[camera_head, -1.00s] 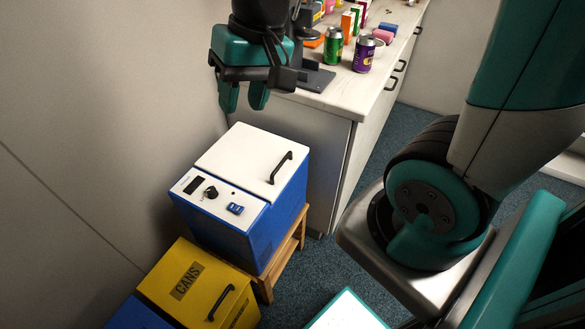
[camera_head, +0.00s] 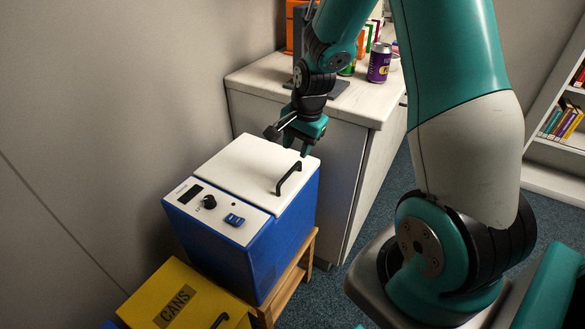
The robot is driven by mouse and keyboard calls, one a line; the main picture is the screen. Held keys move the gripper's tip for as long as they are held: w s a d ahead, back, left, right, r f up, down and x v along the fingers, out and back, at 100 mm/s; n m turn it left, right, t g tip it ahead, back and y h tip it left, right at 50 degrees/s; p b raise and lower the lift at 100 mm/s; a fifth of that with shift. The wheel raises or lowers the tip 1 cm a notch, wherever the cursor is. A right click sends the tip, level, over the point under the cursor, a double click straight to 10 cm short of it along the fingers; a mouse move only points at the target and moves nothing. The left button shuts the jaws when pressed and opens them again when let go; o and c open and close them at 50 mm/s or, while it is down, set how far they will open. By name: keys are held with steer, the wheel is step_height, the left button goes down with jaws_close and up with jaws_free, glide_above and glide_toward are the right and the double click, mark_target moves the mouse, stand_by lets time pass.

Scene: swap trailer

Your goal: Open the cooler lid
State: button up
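The cooler (camera_head: 262,250) is a blue box with a white top, standing on a small wooden stand. Its white lid (camera_head: 238,168) is closed, with a black bar handle (camera_head: 289,179) along its right side. The front strip of the top carries a dark display, a black knob and a blue switch. My gripper (camera_head: 304,152) is just above and behind the handle, near the lid's far right corner, fingers pointing down. It appears apart from the handle. The finger gap is too small and edge-on to tell whether it is open.
A yellow CANS bin (camera_head: 178,296) with a black handle stands in front of the cooler. A counter (camera_head: 260,80) with cans and boxes is behind it, close to my gripper. The wall (camera_head: 90,130) is on the left. A bookshelf (camera_head: 556,150) stands at the far right.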

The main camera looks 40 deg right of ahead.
mark_target(291, 170)
steer(key=f, duration=0.2)
steer(key=w+f, duration=0.1)
steer(key=f, duration=0.4)
steer(key=shift+w+a+f, duration=0.2)
steer(key=shift+a+f, duration=0.05)
steer(key=shift+f, duration=0.05)
jaws_close()
